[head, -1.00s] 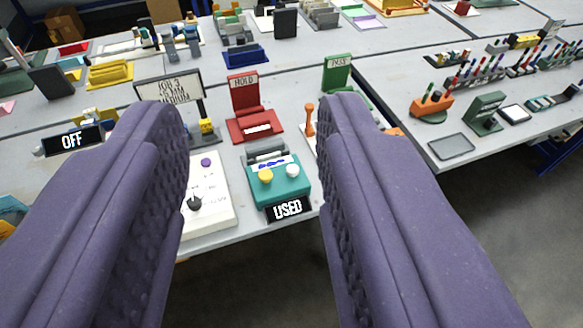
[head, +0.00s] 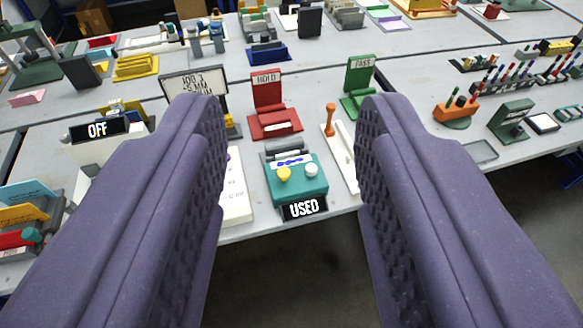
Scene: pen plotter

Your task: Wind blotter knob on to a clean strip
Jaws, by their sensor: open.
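The blotter is a teal box (head: 310,191) near the table's front edge. It has a yellow knob (head: 284,174) on its left and a white knob (head: 311,170) on its right. A white strip with blue ink marks (head: 293,161) shows behind the knobs, below a grey roller. A black sign reading USED (head: 304,208) is on its front. My gripper (head: 292,112) is open and empty. Its two purple fingers stand apart, with the blotter in view between them, not touching it.
A red HOLD stand (head: 268,92) and a green PASS stand (head: 360,78) are behind the blotter. An orange-handled stamp (head: 330,118) stands to its right. A white panel (head: 236,198) is at its left, partly hidden.

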